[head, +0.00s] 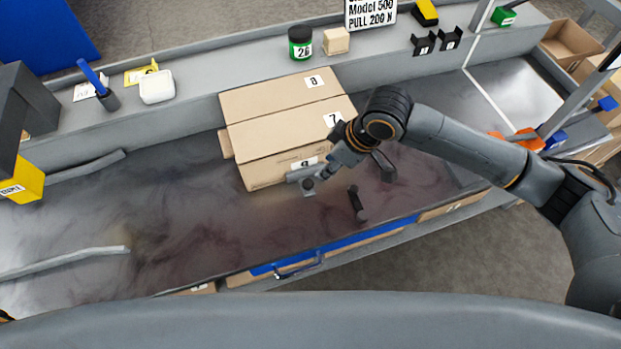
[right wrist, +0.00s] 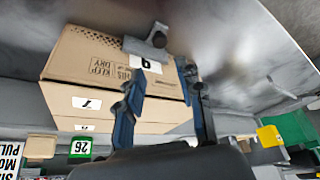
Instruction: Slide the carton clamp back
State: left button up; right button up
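A closed cardboard carton (head: 285,125) with number labels stands on the dark metal bench. A small grey clamp block with a dark round knob (head: 308,185) sits against the carton's near lower side; the clamp block also shows in the right wrist view (right wrist: 145,48), beside a numbered label. My right gripper (head: 345,171) is by the carton's near right corner, close to the clamp. In the right wrist view its two fingers (right wrist: 164,78) are spread with no object seen held between them. Whether a finger touches the clamp or carton cannot be told. My left gripper is out of view.
A dark upright piece (head: 357,203) stands near the bench's front edge. A green-labelled jar (head: 300,43) and a small tan block (head: 336,40) stand on the back ledge. Grey rails (head: 75,262) lie at left. The bench left of the carton is mostly clear.

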aim_at(308, 183)
jog(key=b+x, duration=0.1)
jog(key=x, duration=1.1)
grip_shut()
